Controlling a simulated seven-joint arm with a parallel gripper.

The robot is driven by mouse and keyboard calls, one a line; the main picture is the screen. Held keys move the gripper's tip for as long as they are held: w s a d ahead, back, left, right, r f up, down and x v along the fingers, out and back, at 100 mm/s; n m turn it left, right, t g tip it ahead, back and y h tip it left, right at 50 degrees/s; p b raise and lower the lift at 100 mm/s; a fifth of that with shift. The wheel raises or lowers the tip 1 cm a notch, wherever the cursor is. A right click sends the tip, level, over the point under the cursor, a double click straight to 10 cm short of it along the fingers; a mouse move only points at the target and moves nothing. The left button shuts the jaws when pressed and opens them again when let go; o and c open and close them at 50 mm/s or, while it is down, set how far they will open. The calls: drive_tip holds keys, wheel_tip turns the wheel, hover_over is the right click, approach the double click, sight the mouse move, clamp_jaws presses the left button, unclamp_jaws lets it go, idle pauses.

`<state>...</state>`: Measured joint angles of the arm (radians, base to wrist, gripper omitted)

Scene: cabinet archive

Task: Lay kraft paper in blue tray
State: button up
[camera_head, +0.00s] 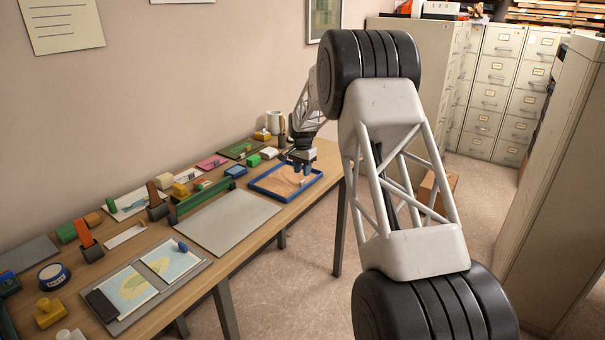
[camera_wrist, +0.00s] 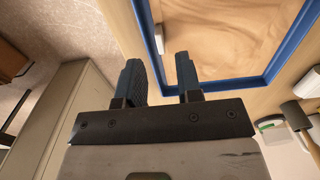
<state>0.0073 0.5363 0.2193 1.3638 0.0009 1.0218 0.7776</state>
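The blue tray (camera_head: 268,194) stands at the far right end of the workbench. A brown, wavy sheet that looks like the kraft paper (camera_head: 282,182) lies inside its rim. The wrist view shows the tray's blue rim (camera_wrist: 293,42) and the brown sheet (camera_wrist: 215,38), both cut off by the top edge. My gripper (camera_head: 303,168) is at the tray's far right side. In the wrist view my gripper (camera_wrist: 161,72) has its fingers apart, with nothing held between them; they overlap the tray's rim. A small pale piece (camera_wrist: 159,39) shows at the tray's edge, just beyond the fingers.
A grey board (camera_head: 228,222) lies left of the tray, with a long green bar (camera_head: 205,197) behind it. Stamps, tape and map sheets (camera_head: 170,261) crowd the left of the bench. A white mug (camera_head: 274,122) stands behind the tray. Filing cabinets (camera_head: 490,90) stand across the floor.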

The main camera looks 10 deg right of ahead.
drive_tip(key=shift+r, duration=1.2)
drive_tip(key=shift+r, duration=0.15)
wheel_tip(320, 180, up, 8)
drive_tip(key=shift+f, duration=0.25)
idle(0.4)
